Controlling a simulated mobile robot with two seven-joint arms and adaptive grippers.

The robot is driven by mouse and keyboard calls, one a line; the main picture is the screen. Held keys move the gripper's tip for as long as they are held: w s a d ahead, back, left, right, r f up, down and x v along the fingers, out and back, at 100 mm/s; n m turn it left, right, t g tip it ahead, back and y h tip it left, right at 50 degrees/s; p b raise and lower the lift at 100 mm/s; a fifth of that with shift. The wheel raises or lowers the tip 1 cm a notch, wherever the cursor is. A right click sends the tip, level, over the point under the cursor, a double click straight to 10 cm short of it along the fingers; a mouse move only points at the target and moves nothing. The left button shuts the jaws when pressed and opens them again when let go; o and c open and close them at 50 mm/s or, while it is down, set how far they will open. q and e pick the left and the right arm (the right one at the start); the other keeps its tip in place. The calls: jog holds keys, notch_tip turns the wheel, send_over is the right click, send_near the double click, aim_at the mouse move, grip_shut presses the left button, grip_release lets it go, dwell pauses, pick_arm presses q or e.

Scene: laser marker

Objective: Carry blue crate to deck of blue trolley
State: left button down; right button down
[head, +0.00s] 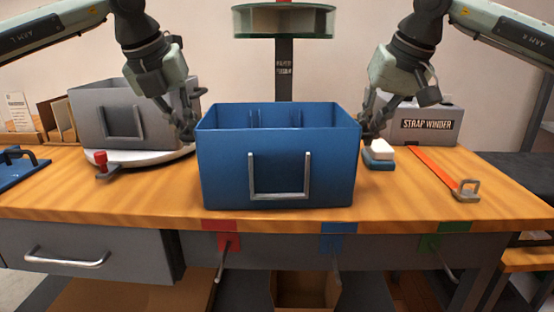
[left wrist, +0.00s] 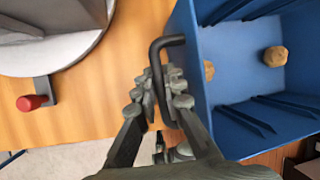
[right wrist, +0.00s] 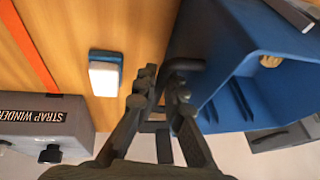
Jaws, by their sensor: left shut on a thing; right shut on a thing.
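The blue crate (head: 276,178) is upright at the front middle of the table; I cannot tell whether its base touches the wood. My left gripper (head: 188,132) is shut on its left side handle, a dark bar that shows in the left wrist view (left wrist: 166,42). My right gripper (head: 368,132) is shut on the right side handle, seen in the right wrist view (right wrist: 184,65). Inside the crate are dividers and small brown lumps (left wrist: 275,56). I cannot make out a blue trolley in any view.
A grey crate (head: 97,118) sits on a round white turntable (head: 150,160) with a red-knobbed clamp (head: 101,160). To the right are a white-and-blue block (head: 379,155), a strap winder (head: 432,124) and an orange strap (head: 435,168). Coloured tapes mark the table's front edge.

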pick_arm(q)
jog(key=shift+r, duration=0.1)
pick_arm(e)
jog(key=shift+r, duration=0.1)
